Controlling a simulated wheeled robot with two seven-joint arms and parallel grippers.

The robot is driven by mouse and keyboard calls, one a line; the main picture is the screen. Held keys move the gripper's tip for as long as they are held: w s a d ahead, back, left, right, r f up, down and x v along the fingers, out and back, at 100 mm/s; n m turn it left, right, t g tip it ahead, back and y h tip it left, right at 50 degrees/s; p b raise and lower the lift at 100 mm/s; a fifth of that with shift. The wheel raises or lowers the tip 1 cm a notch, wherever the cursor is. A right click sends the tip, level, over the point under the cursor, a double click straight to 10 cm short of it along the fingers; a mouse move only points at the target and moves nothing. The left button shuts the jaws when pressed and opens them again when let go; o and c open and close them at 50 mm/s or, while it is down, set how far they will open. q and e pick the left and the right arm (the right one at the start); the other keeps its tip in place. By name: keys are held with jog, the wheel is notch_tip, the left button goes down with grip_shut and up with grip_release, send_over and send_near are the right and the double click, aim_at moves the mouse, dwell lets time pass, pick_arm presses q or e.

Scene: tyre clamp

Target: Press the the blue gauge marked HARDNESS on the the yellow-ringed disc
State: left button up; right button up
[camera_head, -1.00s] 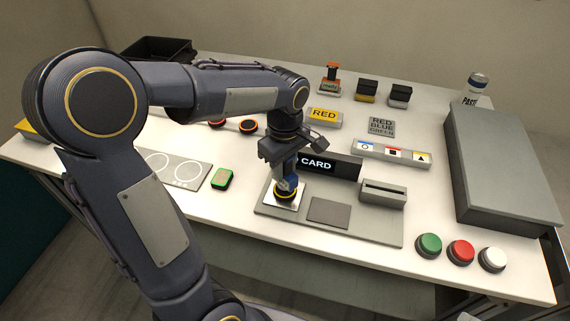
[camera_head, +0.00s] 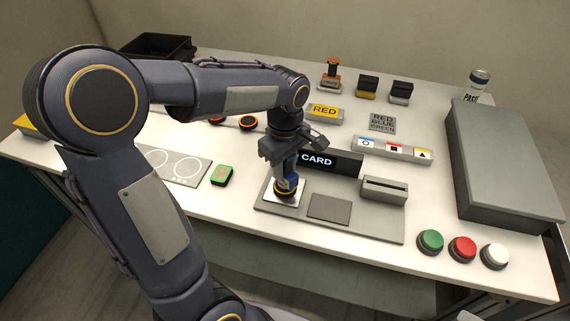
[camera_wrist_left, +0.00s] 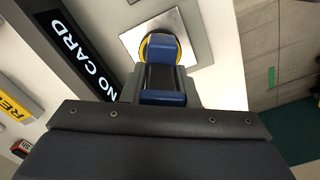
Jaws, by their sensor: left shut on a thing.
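My left gripper (camera_head: 286,172) is shut on the blue gauge (camera_head: 288,183), which it holds upright over the yellow-ringed disc (camera_head: 286,194). The disc sits on a pale square plate (camera_head: 269,195) at the left of a grey base. In the left wrist view the blue gauge (camera_wrist_left: 163,97) covers most of the disc, and a yellow arc of the ring (camera_wrist_left: 143,50) shows beside it. The gauge's lower end seems at or very near the disc; I cannot tell whether it touches. The HARDNESS marking is not readable. My right gripper is not in view.
A black sign reading CARD (camera_head: 325,162) stands just behind the base. A slotted grey block (camera_head: 384,190) and a dark square pad (camera_head: 330,208) are to the right. Green (camera_head: 430,241), red (camera_head: 462,249) and white (camera_head: 494,256) buttons line the front right. A large grey box (camera_head: 505,165) stands at right.

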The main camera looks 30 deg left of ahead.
pick_arm(q)
jog(key=shift+s+f, duration=0.1)
jog(key=shift+f, duration=0.35)
dwell(1.1)
notch_tip(320, 180, up, 7)
jog(key=p, duration=0.5)
jog(key=shift+r+p, duration=0.1)
jog(key=shift+p, duration=0.2)
dwell(0.3)
